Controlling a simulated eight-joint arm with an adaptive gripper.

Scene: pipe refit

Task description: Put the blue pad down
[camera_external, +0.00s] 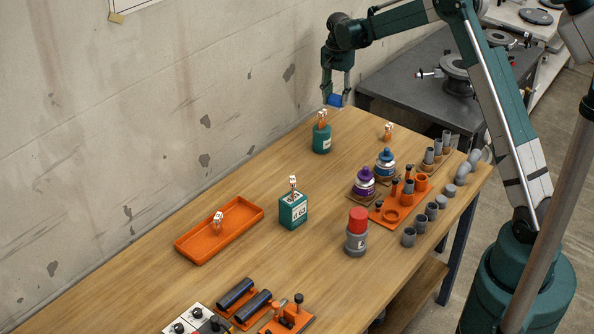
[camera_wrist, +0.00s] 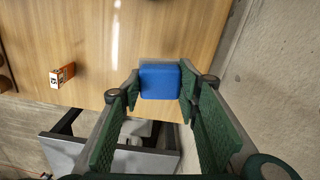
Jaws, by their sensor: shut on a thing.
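The blue pad (camera_wrist: 160,80) is a small blue block held between the green fingers of my gripper (camera_wrist: 158,88) in the wrist view. In the external view the blue pad (camera_external: 336,100) shows at the tips of my gripper (camera_external: 337,98), near the far end of the wooden table (camera_external: 160,290). The fingers are shut on the pad from both sides. The pad appears to be above the table's far edge; its exact height is hard to tell.
A teal canister (camera_external: 321,139) with an orange-and-white piece on top stands close below my gripper. Another orange-and-white piece (camera_external: 387,131) stands to the right. An orange tray (camera_external: 192,250), a teal box (camera_external: 293,211) and bottles stand nearer. A wall (camera_external: 120,130) runs along the left.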

